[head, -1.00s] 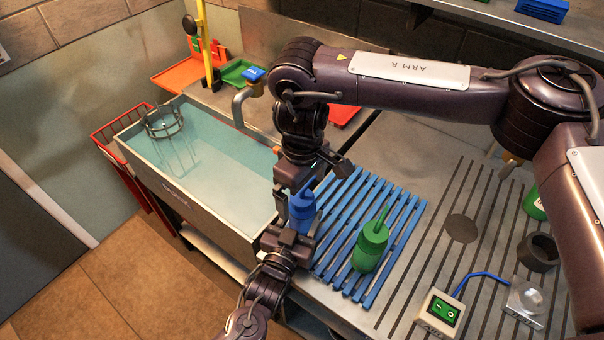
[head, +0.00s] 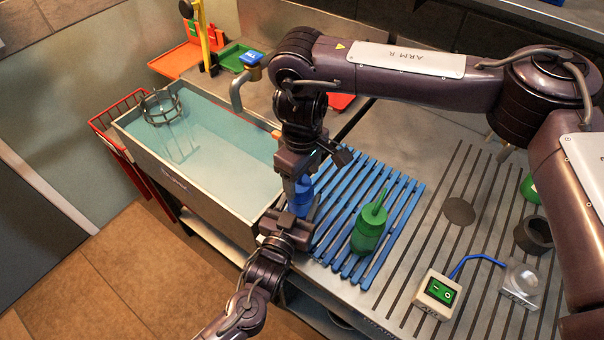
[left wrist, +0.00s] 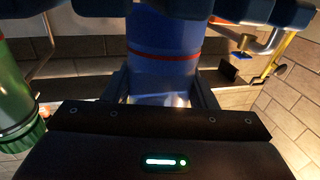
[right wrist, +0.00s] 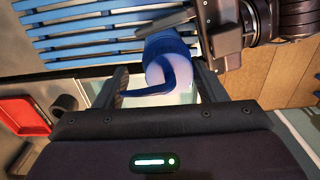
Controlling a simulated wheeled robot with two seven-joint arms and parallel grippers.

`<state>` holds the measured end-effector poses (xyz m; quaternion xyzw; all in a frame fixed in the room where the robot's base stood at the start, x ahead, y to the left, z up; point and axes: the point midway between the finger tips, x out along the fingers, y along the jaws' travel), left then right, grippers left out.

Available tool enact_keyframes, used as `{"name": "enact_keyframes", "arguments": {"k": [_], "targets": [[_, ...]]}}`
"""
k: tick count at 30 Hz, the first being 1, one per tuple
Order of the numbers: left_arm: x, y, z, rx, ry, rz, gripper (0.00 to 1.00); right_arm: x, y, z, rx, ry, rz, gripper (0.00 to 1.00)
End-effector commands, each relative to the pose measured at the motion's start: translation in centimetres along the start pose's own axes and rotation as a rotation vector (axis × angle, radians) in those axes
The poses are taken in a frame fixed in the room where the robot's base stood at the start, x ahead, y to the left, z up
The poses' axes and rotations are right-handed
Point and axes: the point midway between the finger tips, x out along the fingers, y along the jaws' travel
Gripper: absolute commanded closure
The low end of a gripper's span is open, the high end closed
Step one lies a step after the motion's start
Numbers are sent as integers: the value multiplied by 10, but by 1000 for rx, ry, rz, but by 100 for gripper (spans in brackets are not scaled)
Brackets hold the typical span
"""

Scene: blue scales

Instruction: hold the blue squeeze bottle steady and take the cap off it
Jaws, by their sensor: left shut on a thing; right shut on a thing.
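The blue squeeze bottle (head: 301,198) stands at the left edge of the blue slatted rack (head: 345,238). My left gripper (head: 292,224) is shut on its body from the near side; the left wrist view shows the blue body with a red band (left wrist: 165,55) between the fingers. My right gripper (head: 300,179) is over the bottle's top, shut on the cap. In the right wrist view the blue cap with its curved spout (right wrist: 168,72) lies between the fingers. In the head view the right gripper hides the cap. I cannot tell whether the cap is loose.
A green squeeze bottle (head: 369,230) stands on the rack, right of the blue one. A water-filled sink (head: 215,145) is to the left, with a tap (head: 246,80) behind. A switch box (head: 437,294) and a dark ring (head: 534,236) lie on the counter at right.

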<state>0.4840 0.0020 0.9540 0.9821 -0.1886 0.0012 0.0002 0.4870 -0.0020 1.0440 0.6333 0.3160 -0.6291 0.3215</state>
Motion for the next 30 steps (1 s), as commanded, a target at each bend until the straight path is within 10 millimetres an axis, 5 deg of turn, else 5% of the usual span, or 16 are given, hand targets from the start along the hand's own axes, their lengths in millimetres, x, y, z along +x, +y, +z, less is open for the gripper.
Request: {"name": "enact_keyframes", "arguments": {"k": [11,30], "targets": [[2,2,0,1,-3,6,100,4,-12,-2,-195,-12,-18,64],[2,2,0,-3,-2,5,100,5,-20,-6,-1666,-95,-3,64]]}}
